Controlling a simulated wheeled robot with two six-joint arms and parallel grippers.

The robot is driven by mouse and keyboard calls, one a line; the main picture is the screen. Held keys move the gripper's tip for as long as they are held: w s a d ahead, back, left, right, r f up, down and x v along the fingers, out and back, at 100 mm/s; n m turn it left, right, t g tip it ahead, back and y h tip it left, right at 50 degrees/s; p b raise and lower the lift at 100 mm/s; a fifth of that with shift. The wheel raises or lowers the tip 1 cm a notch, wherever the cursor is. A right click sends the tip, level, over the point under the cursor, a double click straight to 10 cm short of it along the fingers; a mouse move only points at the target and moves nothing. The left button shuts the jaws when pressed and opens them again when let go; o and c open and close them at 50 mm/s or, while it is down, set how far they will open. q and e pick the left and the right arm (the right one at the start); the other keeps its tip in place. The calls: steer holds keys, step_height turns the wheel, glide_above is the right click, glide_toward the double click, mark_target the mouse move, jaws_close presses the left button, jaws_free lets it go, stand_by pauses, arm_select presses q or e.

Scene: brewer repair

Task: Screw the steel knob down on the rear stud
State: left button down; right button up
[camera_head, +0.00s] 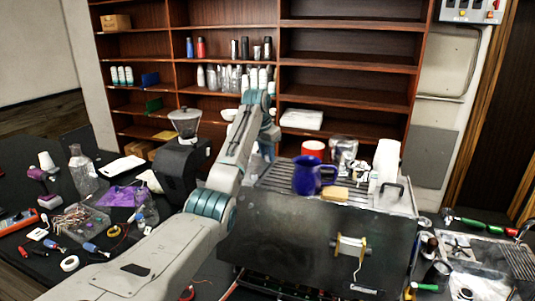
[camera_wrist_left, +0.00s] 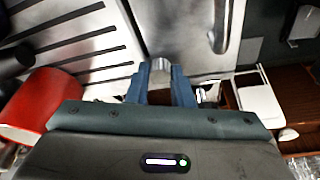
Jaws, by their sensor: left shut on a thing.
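The brewer (camera_head: 315,235) is a dark steel box with a slatted top, right of centre in the head view. My left arm reaches over its back left part. In the left wrist view my left gripper (camera_wrist_left: 162,78) is shut on a small round steel piece, which looks like the steel knob (camera_wrist_left: 160,67). The knob sits between the blue fingertips, close to the slatted steel top (camera_wrist_left: 75,40). The rear stud cannot be made out, and I cannot tell whether the knob touches it. The arm mostly hides the gripper in the head view. My right gripper is not in view.
A blue mug (camera_head: 308,176), a red cup (camera_head: 313,149) and a sponge-like yellow block (camera_head: 335,193) stand on the brewer top. The red cup also shows in the left wrist view (camera_wrist_left: 42,97). A black grinder (camera_head: 180,165) stands left of the arm. Tools clutter the table.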

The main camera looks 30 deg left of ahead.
arm_select(q)
steer(key=shift+r+m, duration=0.1)
steer(key=shift+m, duration=0.3)
steer(key=m+h, duration=0.1)
steer(key=m, duration=0.3)
steer(key=shift+a+m, duration=0.15)
steer(key=shift+m, duration=0.15)
steer(key=shift+r, duration=0.1)
steer(key=c, duration=1.2)
jaws_free()
steer(key=shift+c, duration=0.2)
steer(key=o, duration=0.4)
steer(key=shift+o, duration=0.2)
steer(key=shift+r, duration=3.35)
